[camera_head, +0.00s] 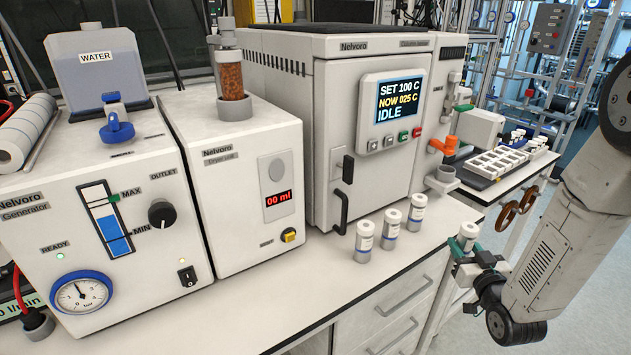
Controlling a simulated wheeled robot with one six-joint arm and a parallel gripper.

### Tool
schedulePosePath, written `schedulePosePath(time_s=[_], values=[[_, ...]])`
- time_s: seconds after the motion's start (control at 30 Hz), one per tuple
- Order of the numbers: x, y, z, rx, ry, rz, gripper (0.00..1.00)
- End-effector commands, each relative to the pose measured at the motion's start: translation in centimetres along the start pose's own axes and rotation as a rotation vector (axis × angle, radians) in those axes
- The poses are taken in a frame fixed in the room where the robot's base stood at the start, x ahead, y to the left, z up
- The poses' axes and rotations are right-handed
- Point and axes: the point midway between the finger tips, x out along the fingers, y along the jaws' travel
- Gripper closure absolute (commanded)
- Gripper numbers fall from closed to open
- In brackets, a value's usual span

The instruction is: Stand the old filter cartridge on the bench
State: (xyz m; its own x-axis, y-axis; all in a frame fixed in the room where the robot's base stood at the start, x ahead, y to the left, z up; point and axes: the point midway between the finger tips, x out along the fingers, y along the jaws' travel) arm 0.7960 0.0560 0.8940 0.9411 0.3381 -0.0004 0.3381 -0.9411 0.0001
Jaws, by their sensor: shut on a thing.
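My gripper (463,250) is at the right, beyond the front edge of the bench (290,290). It is shut on a small white-topped cylinder with a teal-green band, which I take to be the old filter cartridge (468,232). The cartridge is roughly upright and appears to be held clear of the bench top. The fingers hide part of its lower body.
Three white-capped vials (390,228) stand on the bench before the oven (340,110). Left are the dryer unit (225,180) and generator (70,240). A grey cup-shaped holder (441,180) is near the right edge. Bench front is clear.

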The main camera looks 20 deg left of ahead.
Motion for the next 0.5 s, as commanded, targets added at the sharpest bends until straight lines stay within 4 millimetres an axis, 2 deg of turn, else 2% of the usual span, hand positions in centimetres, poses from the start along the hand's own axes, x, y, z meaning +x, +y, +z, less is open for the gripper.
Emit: schedulePosePath(time_s=[0.03,0.17,0.2,0.3,0.4,0.5], values=[[0.3,-2.7,-1.5,-0.004,0.008,-0.110,0.96],[-0.4,-10.3,-4.4,-0.005,0.006,-0.428,0.96],[-1.1,-12.6,-5.2,-0.005,0.007,-0.527,0.96],[-3.4,-17.4,-6.7,-0.004,0.004,-0.756,0.96],[-5.9,-20.8,-7.7,-0.003,0.002,-0.944,0.96],[-8.0,-22.9,-8.2,-0.002,0.002,-1.079,0.96]])
